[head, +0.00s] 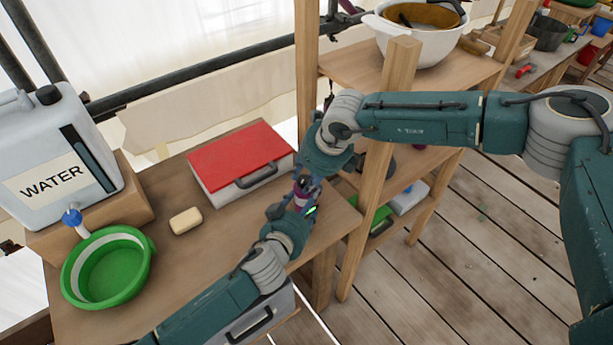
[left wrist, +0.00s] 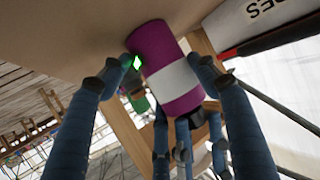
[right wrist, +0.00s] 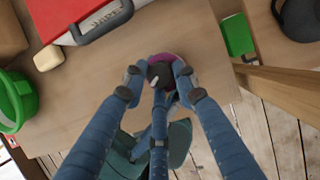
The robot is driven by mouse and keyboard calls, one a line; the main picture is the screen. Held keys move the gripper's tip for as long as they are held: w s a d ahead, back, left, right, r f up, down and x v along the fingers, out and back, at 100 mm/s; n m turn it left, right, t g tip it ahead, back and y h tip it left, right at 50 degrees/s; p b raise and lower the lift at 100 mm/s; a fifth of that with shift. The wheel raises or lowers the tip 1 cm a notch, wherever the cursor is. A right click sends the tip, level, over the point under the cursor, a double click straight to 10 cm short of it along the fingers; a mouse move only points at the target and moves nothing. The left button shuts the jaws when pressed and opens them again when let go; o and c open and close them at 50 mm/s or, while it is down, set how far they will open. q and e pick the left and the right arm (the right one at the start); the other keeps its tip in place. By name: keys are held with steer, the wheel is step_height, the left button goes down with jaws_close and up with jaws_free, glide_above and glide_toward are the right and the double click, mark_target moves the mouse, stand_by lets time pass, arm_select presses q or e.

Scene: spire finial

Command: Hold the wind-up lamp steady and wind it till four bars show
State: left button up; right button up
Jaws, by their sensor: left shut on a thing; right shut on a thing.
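The wind-up lamp is a purple cylinder with a white band (left wrist: 180,78), near the right end of the wooden table. In the head view only a small part of the lamp (head: 301,194) shows between my grippers. My left gripper (left wrist: 166,64) is shut around its body from the side. A bright green mark (left wrist: 137,62) shows at one fingertip; I cannot make out bars. My right gripper (right wrist: 158,72) comes from above and is shut on a dark part (right wrist: 161,74) at the lamp's top. The fingers hide most of the winding part.
A red-lidded case (head: 240,158), a soap-like block (head: 185,221), a green basin (head: 108,270) and a water container (head: 55,150) are left of the lamp. A shelf post (head: 370,190) stands close on the right. Bare table lies between block and lamp.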

steer(key=shift+w+d+r+m, duration=0.1)
steer(key=shift+w+m, duration=0.1)
steer(key=shift+m, duration=0.2)
stand_by(0.3)
steer(key=m+t+h, duration=0.1)
steer(key=m, duration=0.2)
steer(key=shift+s+m+h, duration=0.1)
steer(key=shift+m+h, duration=0.2)
steer(key=m, duration=0.1)
steer(key=m+h, duration=0.1)
steer(key=m, duration=0.2)
steer(key=shift+a+m+t+h, duration=0.3)
steer(key=shift+h, duration=0.1)
steer(key=m+h, duration=0.1)
steer(key=m, duration=0.3)
steer(key=shift+a+m+h, duration=0.15)
steer(key=shift+m+h, duration=0.15)
steer(key=shift+h, duration=0.1)
steer(key=shift+m+g+h, duration=0.6)
steer(key=shift+m+h, duration=0.1)
steer(key=shift+m, duration=1.4)
steer(key=o, duration=1)
steer(key=shift+c, duration=0.2)
steer(key=shift+o, duration=0.8)
steer(key=shift+a, duration=0.1)
